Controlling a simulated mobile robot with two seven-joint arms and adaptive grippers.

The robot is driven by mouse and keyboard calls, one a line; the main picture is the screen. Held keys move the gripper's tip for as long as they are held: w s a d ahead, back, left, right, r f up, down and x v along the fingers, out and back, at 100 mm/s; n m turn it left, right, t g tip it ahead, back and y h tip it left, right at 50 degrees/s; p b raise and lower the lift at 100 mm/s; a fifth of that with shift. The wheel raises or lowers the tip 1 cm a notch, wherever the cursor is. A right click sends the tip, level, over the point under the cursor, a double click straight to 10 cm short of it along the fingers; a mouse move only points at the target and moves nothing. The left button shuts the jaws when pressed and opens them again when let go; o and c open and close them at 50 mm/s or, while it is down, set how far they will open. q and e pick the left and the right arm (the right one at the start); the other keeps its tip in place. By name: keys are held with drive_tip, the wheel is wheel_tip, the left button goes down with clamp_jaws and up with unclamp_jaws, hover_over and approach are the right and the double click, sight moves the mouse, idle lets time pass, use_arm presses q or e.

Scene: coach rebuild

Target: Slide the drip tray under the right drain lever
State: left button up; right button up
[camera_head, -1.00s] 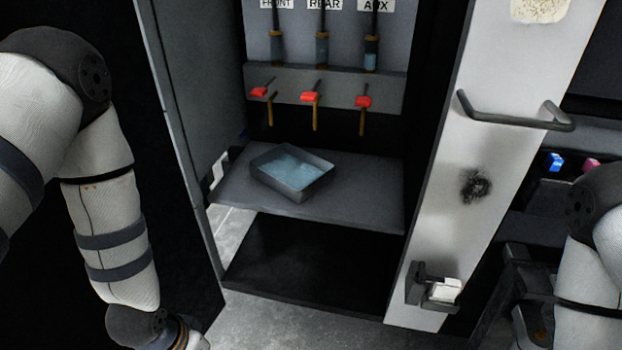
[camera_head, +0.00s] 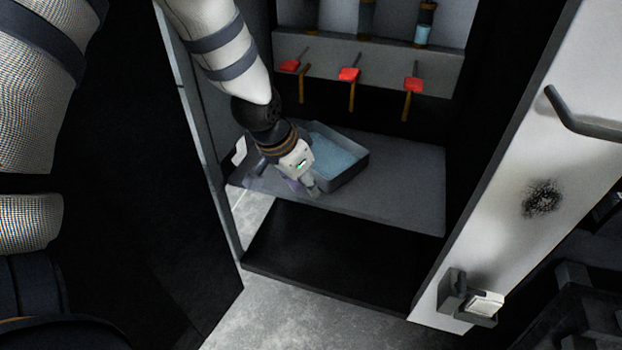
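The drip tray (camera_head: 340,160), a dark shallow pan with pale blue liquid, sits on the grey shelf (camera_head: 400,190) of the cabinet, roughly below the left and middle levers. The right drain lever (camera_head: 413,84) has a red handle and a brass spout hanging over the shelf's right part. My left gripper (camera_head: 306,186) is down at the tray's left front side, with its wrist covering the tray's left edge. Its fingers are small and partly hidden, so contact and opening cannot be told. My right gripper is out of view.
The left lever (camera_head: 290,67) and middle lever (camera_head: 350,75) hang from the panel above. The shelf right of the tray is clear. A white door (camera_head: 500,220) with a dark handle (camera_head: 580,122) stands at the right. A dark lower compartment lies below the shelf.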

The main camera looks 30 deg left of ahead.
sight(350, 168)
use_arm(q)
drive_tip(key=w, duration=0.2)
drive_tip(key=w+d, duration=0.1)
drive_tip(key=w, duration=0.3)
drive_tip(key=shift+d+f, duration=0.15)
drive_tip(key=shift+d, duration=0.15)
drive_tip(key=w, duration=0.1)
drive_tip(key=w+d+b, duration=0.1)
drive_tip(key=w, duration=0.3)
drive_tip(key=shift+d+f, duration=0.15)
drive_tip(key=shift+f, duration=0.1)
drive_tip(key=x, duration=0.1)
drive_tip(key=b+x, duration=0.1)
drive_tip(key=x, duration=0.1)
drive_tip(key=shift+w+d+f, duration=0.1)
drive_tip(key=shift+w, duration=0.3)
drive_tip(key=shift+w+d+f, duration=0.1)
drive_tip(key=shift+w+f, duration=0.2)
drive_tip(key=shift+f, duration=0.15)
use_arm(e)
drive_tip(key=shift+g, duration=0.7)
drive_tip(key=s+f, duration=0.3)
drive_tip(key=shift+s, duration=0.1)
use_arm(q)
clamp_jaws()
